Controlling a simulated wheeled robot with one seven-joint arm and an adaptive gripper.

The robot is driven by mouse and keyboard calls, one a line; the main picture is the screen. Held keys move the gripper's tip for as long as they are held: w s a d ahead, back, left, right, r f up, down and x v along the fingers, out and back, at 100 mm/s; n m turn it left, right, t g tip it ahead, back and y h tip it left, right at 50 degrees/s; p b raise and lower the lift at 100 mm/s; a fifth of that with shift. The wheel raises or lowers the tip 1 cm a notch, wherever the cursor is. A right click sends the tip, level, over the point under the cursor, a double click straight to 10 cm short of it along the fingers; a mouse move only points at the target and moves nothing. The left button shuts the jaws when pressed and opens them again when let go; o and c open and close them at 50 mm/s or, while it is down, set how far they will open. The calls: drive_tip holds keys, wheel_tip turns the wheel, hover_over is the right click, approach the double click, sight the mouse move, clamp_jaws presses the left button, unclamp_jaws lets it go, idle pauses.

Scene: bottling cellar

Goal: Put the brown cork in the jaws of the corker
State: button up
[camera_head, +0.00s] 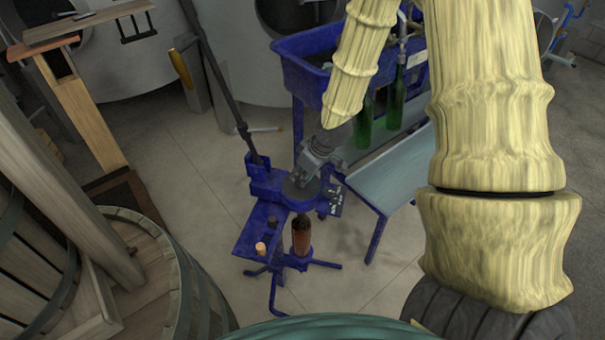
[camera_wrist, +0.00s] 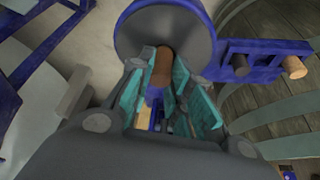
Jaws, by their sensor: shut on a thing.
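The brown cork (camera_wrist: 163,66) is between the teal-padded fingers of my gripper (camera_wrist: 160,84) in the wrist view. My gripper is shut on it. The cork's far end overlaps the grey round head (camera_wrist: 134,42) of the corker; I cannot tell whether it touches or sits in the jaws. In the head view the blue corker (camera_head: 262,180) stands on the floor with a tall dark lever. My gripper (camera_head: 306,178) is at its grey head and hides the cork there. A brown bottle (camera_head: 301,238) stands upright below the head.
A blue side shelf (camera_head: 248,236) on the corker carries a dark cork (camera_head: 272,222) and a light tan cork (camera_head: 260,248). Green bottles (camera_head: 396,100) stand on a bench (camera_head: 385,175) at the right, by a blue basin (camera_head: 300,70). Wooden barrels (camera_head: 150,245) stand at the left.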

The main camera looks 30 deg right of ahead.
drive_tip(key=shift+f, duration=0.5)
idle(0.4)
drive_tip(key=o, duration=0.7)
drive_tip(key=v, duration=1.2)
idle(0.4)
idle(0.3)
